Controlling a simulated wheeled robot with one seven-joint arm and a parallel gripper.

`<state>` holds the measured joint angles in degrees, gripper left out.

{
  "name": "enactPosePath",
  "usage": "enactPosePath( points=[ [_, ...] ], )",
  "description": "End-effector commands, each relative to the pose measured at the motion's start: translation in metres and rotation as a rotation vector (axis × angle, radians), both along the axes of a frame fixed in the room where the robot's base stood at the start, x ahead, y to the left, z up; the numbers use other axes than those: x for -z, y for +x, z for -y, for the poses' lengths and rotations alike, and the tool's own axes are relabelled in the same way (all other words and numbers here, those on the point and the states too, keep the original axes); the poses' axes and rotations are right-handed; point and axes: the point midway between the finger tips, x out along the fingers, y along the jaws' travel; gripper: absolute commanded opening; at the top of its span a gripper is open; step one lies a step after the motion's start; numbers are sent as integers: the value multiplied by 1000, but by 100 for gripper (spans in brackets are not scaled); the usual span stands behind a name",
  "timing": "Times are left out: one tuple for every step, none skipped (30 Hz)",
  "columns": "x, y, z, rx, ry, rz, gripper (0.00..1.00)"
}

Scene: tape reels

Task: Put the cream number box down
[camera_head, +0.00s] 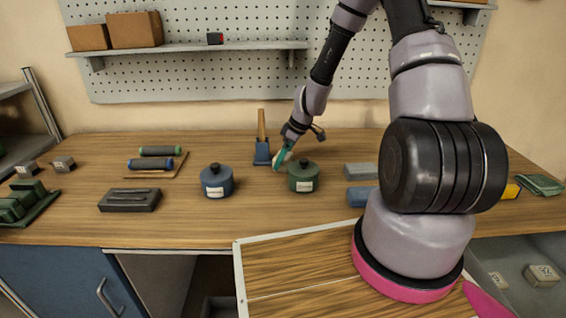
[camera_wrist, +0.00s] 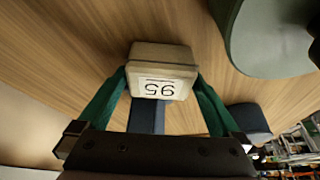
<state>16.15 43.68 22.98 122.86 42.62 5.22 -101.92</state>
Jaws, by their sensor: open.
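The cream number box (camera_wrist: 162,58) is a small block with a white label and dark digits, upside down in the wrist view. It is between the two green fingers of my gripper (camera_wrist: 161,80), over the wooden bench top. The fingers are open around it; any gap at its sides is too small to tell. In the head view, my gripper (camera_head: 281,158) is low over the bench, and only a pale bit of the box (camera_head: 288,156) shows beside the green finger. Its underside is hidden, so contact with the bench cannot be seen clearly.
A green lidded pot (camera_head: 303,176) stands close to the right of my gripper, with a blue pot (camera_head: 216,181) to the left. A blue tool with a wooden handle (camera_head: 262,150) is just left of my gripper. Grey and blue blocks (camera_head: 360,170) lie further right.

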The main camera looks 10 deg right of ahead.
Motion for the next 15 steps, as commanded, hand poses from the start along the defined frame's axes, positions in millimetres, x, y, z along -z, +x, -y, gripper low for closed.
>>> enactPosePath(
  points=[
    [2,1,-1,0,0,0,100],
    [2,1,-1,0,-1,1,100],
    [2,1,-1,-1,-1,1,100],
    [2,1,-1,-1,-1,1,100],
    [2,1,-1,-1,-1,1,100],
    [2,1,-1,-1,-1,1,100],
    [2,1,-1,-1,-1,1,100],
    [2,1,-1,0,-1,1,96],
    [2,1,-1,0,-1,1,81],
    [2,1,-1,0,-1,1,69],
    [2,1,-1,0,-1,1,58],
    [2,1,-1,0,-1,1,43],
    [2,1,-1,0,-1,1,32],
    [2,1,-1,0,-1,1,23],
    [2,1,-1,0,-1,1,23]
  ],
)
